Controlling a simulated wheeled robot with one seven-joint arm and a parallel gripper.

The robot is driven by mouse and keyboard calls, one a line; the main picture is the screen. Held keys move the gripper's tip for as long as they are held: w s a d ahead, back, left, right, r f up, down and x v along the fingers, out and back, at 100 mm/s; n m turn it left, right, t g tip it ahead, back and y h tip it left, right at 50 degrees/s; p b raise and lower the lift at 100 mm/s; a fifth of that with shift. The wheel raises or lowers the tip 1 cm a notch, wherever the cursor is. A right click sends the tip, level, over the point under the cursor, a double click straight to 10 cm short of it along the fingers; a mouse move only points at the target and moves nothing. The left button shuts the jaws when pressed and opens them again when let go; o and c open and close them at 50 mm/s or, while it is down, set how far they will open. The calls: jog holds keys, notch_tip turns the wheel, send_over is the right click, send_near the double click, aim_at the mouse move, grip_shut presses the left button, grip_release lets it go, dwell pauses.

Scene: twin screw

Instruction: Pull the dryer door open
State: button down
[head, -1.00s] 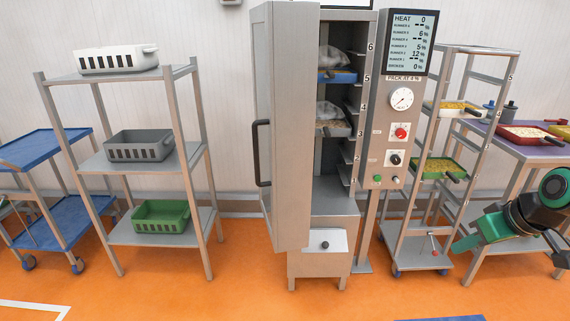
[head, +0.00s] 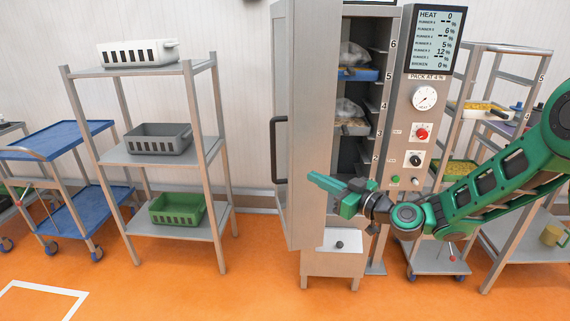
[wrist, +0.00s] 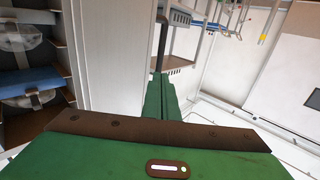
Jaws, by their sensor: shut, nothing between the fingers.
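The dryer (head: 333,265) is a tall grey cabinet. Its door (head: 310,130) stands swung open toward me, leaving shelves inside visible. A black vertical handle (head: 279,150) is on the door's left side. My green gripper (head: 318,182) is shut and empty, pointing left, and overlaps the door's lower part in the head view; whether it touches the door I cannot tell. In the wrist view the shut fingers (wrist: 160,98) point up the picture beside the pale door panel (wrist: 102,50), with a dark bar, likely the handle (wrist: 160,40), beyond their tips.
Inside the dryer are a blue tray (head: 362,74) and bags. A control panel (head: 415,130) stands right of it, and a trolley (head: 495,80) further right. A shelf rack (head: 222,140) with bins and a blue cart (head: 75,205) stand left. Orange floor in front is clear.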

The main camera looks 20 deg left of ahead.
aim_at(275, 158)
jog(key=x, duration=1.4)
